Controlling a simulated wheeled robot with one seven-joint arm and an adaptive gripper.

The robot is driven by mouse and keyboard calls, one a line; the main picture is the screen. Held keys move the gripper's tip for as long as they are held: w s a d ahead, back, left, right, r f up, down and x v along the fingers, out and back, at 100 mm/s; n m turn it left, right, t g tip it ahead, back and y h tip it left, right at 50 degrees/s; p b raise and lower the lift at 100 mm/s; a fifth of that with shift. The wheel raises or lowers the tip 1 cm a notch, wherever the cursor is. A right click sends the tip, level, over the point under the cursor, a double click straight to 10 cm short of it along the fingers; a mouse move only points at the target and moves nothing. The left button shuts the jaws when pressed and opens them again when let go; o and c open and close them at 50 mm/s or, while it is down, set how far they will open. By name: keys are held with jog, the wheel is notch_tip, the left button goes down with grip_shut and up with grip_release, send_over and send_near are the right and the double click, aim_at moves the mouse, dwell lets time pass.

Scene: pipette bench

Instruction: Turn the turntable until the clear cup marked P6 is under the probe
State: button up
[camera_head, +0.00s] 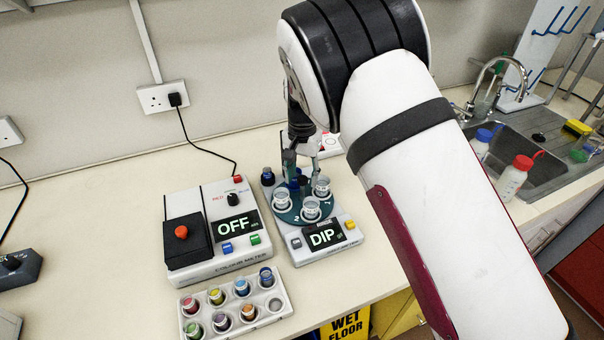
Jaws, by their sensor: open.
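The teal turntable (292,214) sits on a white unit with a display reading DIP (325,236). Clear cups stand on it: one at the left (282,201), one at the front (311,209) and one at the right (321,186). Their markings are too small to read, so I cannot tell which is P6. My gripper (301,172) is open and points down over the back part of the turntable. It hides what stands there; I cannot tell whether it touches anything. I cannot make out the probe clearly.
A colour meter (206,258) reading OFF stands left of the turntable unit. A white rack (250,325) of several coloured vials lies in front. A sink (540,150) with bottles is at the right.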

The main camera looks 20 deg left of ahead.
grip_shut()
jog(key=shift+n+b, duration=0.4)
jog(key=shift+n, duration=0.2)
jog(key=shift+w+n+b, duration=0.1)
jog(key=shift+n+b, duration=0.6)
jog(key=shift+n, duration=0.8)
jog(key=shift+n+b, duration=1.35)
jog(key=shift+n, duration=0.95)
jog(key=shift+n+b, duration=1.45)
jog(key=shift+n, duration=0.95)
jog(key=shift+n+b, duration=0.9)
jog(key=shift+n, duration=1.3)
